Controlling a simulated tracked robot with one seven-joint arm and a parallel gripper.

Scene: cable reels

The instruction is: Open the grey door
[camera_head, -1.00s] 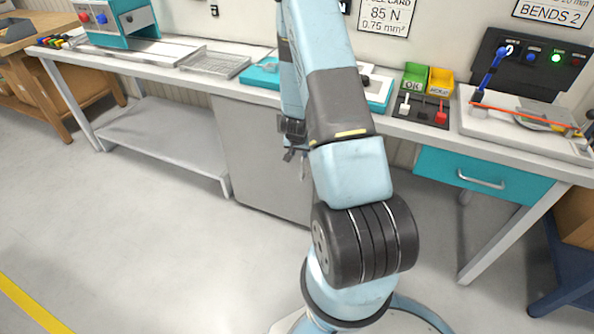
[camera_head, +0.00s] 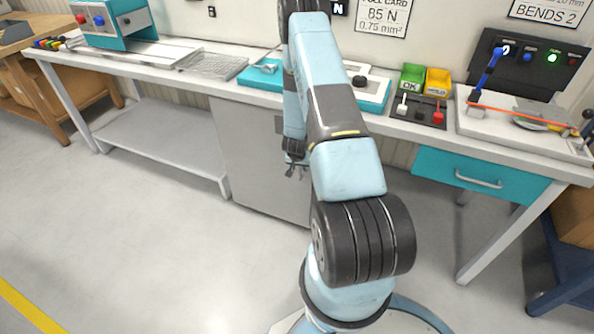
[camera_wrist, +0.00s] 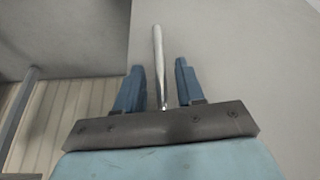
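The grey door (camera_head: 258,165) is a flat panel under the workbench and looks shut. In the wrist view the grey door (camera_wrist: 245,60) fills much of the picture, with a bright metal bar handle (camera_wrist: 158,50) standing out from it. My gripper (camera_wrist: 159,66) is open. Its two blue fingers lie on either side of the handle in the picture, with a gap on both sides. I cannot tell how deep the bar sits between them. In the head view my gripper (camera_head: 296,172) is small in front of the door, and my arm hides the door's right part.
The workbench (camera_head: 150,65) runs above the door, with an open lower shelf (camera_head: 165,140) to its left. A teal drawer (camera_head: 480,178) with a bar handle is to the right. The floor (camera_head: 130,240) in front is clear.

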